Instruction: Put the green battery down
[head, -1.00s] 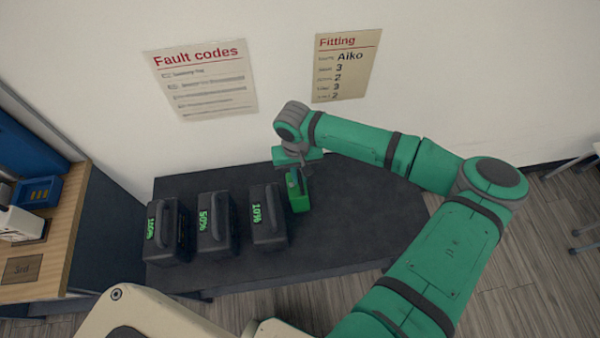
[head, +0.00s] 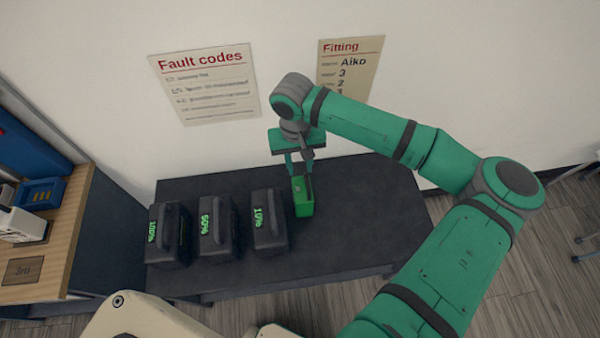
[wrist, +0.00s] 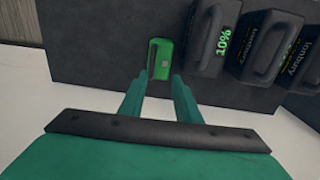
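The green battery (head: 303,198) stands on the dark table, just right of the dark battery marked 10%.
The dark table (head: 360,225) has free room to the right. Three dark batteries with handles, marked 100% (head: 168,236), 50% (head: 217,228) and 10% (head: 268,222), stand in a row. A wooden counter (head: 50,255) is at the left; a wall with posters is behind.

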